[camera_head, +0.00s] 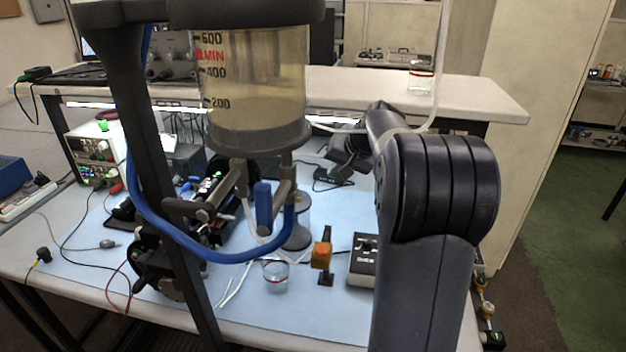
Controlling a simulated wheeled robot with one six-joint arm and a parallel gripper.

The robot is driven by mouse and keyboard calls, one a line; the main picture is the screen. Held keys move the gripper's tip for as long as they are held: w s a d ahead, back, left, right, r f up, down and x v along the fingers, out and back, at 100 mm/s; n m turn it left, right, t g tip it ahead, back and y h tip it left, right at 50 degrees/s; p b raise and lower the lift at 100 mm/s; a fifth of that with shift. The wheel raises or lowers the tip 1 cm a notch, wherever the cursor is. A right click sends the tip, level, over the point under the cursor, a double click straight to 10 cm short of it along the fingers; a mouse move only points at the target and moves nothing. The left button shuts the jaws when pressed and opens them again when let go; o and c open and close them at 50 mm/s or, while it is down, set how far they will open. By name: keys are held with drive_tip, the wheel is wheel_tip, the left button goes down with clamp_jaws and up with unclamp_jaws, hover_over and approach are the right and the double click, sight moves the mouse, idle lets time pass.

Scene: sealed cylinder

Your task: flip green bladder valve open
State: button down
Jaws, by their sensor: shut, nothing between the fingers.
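My arm reaches up in front and bends away to the back. My gripper (345,155) is a dark shape behind the clear cylinder's right side, small and partly hidden by my arm. It is shut and empty, well apart from the green part.
The cylinder (257,85) with pale liquid hangs in a dark frame (150,160). A blue hose (185,245) loops below it. A blue lever (264,208), an orange block (321,255), a glass beaker (275,275) and a black-and-white box (363,262) crowd the blue mat (322,318).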

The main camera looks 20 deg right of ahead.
drive_tip(key=shift+w+a+f+p, duration=0.7)
drive_tip(key=shift+w+a+f, duration=0.15)
drive_tip(key=shift+w+f, duration=0.45)
drive_tip(key=shift+w+a+f+p, duration=0.75)
drive_tip(key=shift+w+a+f, duration=0.1)
drive_tip(key=shift+w+f, duration=0.45)
drive_tip(key=shift+w+a+f+p, duration=0.7)
drive_tip(key=shift+w+a+f, duration=0.15)
drive_tip(key=shift+w+f, duration=0.45)
